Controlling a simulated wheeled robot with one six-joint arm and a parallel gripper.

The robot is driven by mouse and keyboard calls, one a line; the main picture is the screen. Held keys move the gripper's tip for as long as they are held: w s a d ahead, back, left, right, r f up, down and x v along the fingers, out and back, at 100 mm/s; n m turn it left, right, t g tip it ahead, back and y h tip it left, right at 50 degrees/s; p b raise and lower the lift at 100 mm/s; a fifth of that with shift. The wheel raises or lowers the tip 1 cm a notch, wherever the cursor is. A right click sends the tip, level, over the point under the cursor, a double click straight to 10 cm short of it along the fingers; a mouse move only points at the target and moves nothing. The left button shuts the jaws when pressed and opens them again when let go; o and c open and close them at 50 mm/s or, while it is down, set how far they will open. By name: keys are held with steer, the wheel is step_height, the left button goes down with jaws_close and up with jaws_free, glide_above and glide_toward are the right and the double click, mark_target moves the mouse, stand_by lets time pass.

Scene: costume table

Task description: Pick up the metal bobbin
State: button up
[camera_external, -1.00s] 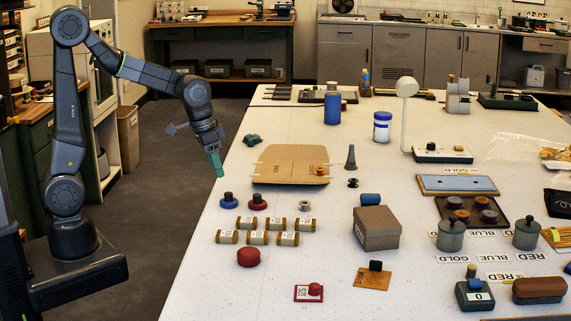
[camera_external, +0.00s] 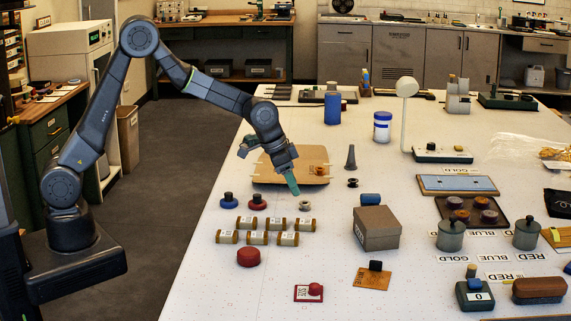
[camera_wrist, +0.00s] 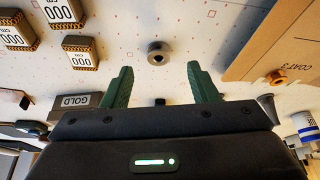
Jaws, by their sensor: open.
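The metal bobbin (camera_external: 305,206) is a small pale spool on the white table, between the yellow-ended rolls and the cardboard piece. In the wrist view the bobbin (camera_wrist: 158,53) is a grey ring with a dark centre hole, just beyond the fingertips and between their lines. My gripper (camera_external: 294,192) is above the table, slightly behind and left of the bobbin in the external view. In the wrist view my gripper (camera_wrist: 161,70) has its green fingers apart with nothing between the tips. The fingers appear not to touch the bobbin.
A black spool (camera_external: 352,183) stands to the right of the bobbin. The cardboard piece (camera_external: 275,178) lies under and behind my gripper. Several rolls (camera_external: 289,239) lie in front. A grey-brown box (camera_external: 376,229) stands front right, and a grey cone (camera_external: 350,158) behind.

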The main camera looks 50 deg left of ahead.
mark_target(301, 203)
steer(key=shift+d+p+x, duration=0.15)
steer(key=shift+p+x, duration=0.35)
steer(key=shift+x, duration=0.95)
steer(key=shift+d+p+x, duration=0.15)
steer(key=shift+p+x, duration=0.3)
steer(key=shift+x, duration=1)
steer(key=shift+w+r, duration=0.1)
steer(key=c, duration=1)
